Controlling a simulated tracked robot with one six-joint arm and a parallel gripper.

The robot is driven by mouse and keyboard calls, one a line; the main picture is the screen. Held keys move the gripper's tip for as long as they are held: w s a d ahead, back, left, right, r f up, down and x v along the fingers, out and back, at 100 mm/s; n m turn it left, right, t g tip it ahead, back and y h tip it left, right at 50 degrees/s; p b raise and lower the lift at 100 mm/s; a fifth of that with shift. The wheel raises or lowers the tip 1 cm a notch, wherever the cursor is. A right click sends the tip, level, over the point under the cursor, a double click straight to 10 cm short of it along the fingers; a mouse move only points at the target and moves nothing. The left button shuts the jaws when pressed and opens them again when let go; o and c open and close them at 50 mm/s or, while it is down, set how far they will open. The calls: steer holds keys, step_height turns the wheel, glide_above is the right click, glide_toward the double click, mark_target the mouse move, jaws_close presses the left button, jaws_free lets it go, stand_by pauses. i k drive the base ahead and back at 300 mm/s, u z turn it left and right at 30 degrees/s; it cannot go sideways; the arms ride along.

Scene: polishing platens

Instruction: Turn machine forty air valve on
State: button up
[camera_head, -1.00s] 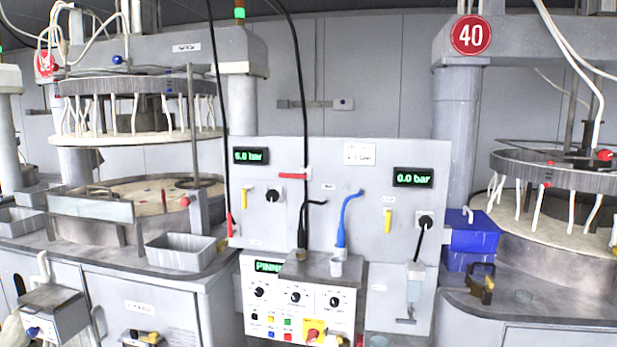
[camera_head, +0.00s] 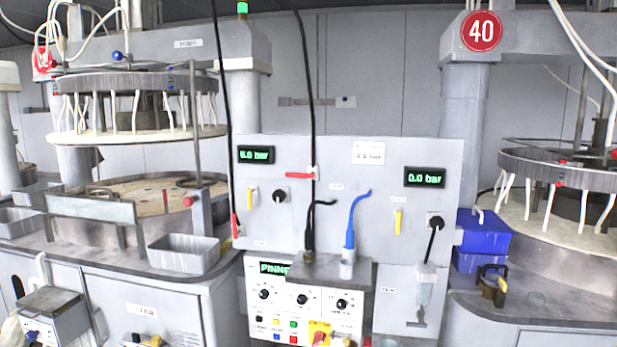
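The red round sign 40 (camera_head: 481,31) hangs on the right machine's grey beam. On the grey wall panel (camera_head: 330,205), a green display (camera_head: 425,177) on that side reads 0.0 bar. Below it, a yellow handle (camera_head: 398,220) points straight up and down, left of a black knob (camera_head: 435,222) with a black cable. On the panel's left half, another display (camera_head: 255,155) seems to read 6.0 bar. A yellow handle (camera_head: 252,198) below it is also upright. A red lever (camera_head: 299,175) lies level at the top middle. My gripper is not in view.
A control box (camera_head: 300,305) with knobs juts out below the panel, under a small shelf with black and blue nozzles (camera_head: 350,238). Blue boxes (camera_head: 483,235) and a dark metal item (camera_head: 491,283) stand on the right machine's ledge. A grey bin (camera_head: 183,254) sits left.

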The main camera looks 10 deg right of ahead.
mark_target(311, 175)
steer(key=u, duration=0.05)
steer(key=i, duration=1)
steer(key=z, duration=0.05)
